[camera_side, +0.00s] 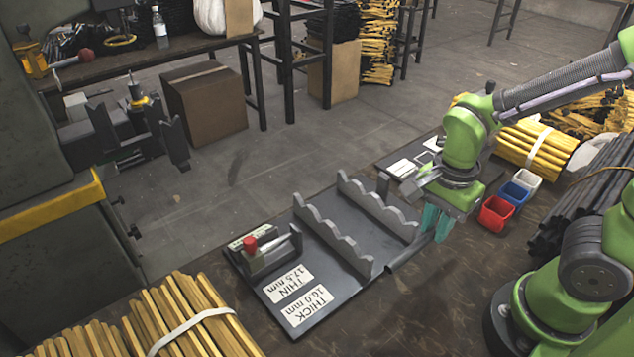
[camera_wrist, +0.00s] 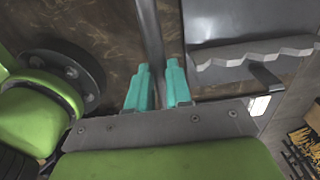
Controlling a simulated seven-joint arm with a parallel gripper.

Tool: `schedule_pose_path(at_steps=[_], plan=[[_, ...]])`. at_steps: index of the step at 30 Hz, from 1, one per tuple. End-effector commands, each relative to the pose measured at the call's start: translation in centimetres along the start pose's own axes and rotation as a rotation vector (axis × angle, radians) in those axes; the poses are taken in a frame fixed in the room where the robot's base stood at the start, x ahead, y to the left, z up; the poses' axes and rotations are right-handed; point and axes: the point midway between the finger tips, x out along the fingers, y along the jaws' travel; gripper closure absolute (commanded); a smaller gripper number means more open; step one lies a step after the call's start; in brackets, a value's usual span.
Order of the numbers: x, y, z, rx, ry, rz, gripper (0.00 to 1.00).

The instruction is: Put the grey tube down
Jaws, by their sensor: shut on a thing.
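The grey tube (camera_side: 408,257) is held by my gripper (camera_side: 436,236) just right of the rack board, low over the brown table. Its near end points to the lower left and its far part is hidden behind the teal fingers. In the wrist view the tube (camera_wrist: 149,28) runs up from between the fingertips (camera_wrist: 158,67). My gripper is shut on it. I cannot tell whether the tube touches the table. The dark rack board (camera_side: 358,285) carries two notched rails (camera_side: 335,240), which look empty; one rail (camera_wrist: 250,50) also shows in the wrist view.
A gauge block with a red knob (camera_side: 250,243) and THIN and THICK labels (camera_side: 290,285) are on the board's near-left part. Red (camera_side: 496,214), blue (camera_side: 514,192) and white bins stand right of my gripper. Dark tubes (camera_side: 590,195) are piled farther right. Bare table (camera_side: 430,310) lies in front.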

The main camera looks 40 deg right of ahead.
Motion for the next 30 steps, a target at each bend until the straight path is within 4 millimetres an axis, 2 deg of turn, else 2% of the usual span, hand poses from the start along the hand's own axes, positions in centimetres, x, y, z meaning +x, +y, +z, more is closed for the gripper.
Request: schedule_pose_path(at_steps=[2, 5, 8, 15, 21, 25, 28, 30], plan=[[0.0, 1.1, -0.1, -0.002, 0.000, 0.002, 1.00], [0.1, 0.8, 0.1, -0.002, 0.001, 0.008, 1.00], [0.4, -1.0, 0.4, -0.003, 0.003, 0.012, 1.00], [1.1, -7.4, 1.6, -0.001, 0.003, 0.010, 1.00], [1.5, -12.0, 2.5, -0.001, 0.002, 0.008, 1.00], [1.6, -13.5, 2.9, -0.001, 0.001, 0.008, 1.00], [1.9, -13.9, 3.0, -0.002, 0.002, 0.009, 1.00], [2.8, -13.9, 2.9, -0.002, 0.002, 0.011, 1.00]])
